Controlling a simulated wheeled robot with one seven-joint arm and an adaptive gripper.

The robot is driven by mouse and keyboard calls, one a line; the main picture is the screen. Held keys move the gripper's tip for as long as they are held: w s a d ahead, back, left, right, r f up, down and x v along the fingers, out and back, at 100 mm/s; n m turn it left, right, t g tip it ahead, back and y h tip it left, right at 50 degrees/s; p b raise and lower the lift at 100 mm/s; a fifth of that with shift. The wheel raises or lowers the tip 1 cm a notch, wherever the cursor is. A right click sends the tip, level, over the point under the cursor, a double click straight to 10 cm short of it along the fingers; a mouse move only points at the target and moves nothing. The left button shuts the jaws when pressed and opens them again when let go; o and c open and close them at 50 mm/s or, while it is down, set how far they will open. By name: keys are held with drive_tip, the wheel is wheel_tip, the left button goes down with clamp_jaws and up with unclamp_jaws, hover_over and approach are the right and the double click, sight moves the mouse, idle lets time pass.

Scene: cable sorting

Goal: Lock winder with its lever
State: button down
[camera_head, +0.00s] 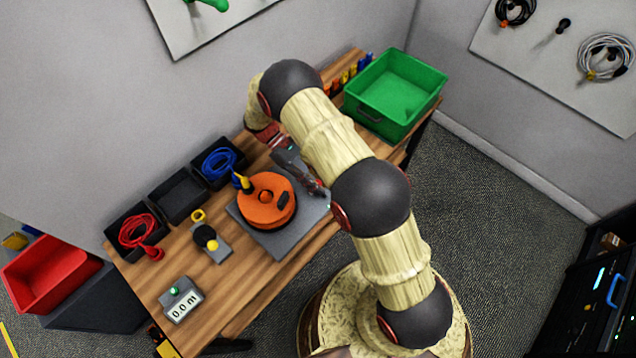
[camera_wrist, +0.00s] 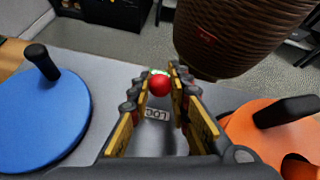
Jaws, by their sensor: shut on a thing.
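The winder is an orange round drum (camera_head: 262,206) on a grey base plate (camera_head: 284,245), with a dark handle on top. Its orange edge (camera_wrist: 236,126) shows at the right of the wrist view. The lever's red knob (camera_wrist: 160,86) sits between the fingertips of my gripper (camera_wrist: 159,80), which is shut on it. A label reading "LOC" (camera_wrist: 157,114), partly cut off, lies on the plate below the fingers. In the head view my gripper (camera_head: 318,189) is at the right side of the drum; the lever is mostly hidden there.
A blue disc (camera_wrist: 35,125) with a black handle is left of my gripper in the wrist view. Black bins (camera_head: 180,197) with blue and red cables line the back of the bench. A green crate (camera_head: 395,90) stands at the right end. A length display (camera_head: 182,303) reads "0.0 m".

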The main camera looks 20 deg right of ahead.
drive_tip(key=c, duration=1.6)
unclamp_jaws()
drive_tip(key=shift+c, duration=0.2)
drive_tip(key=v, duration=1.2)
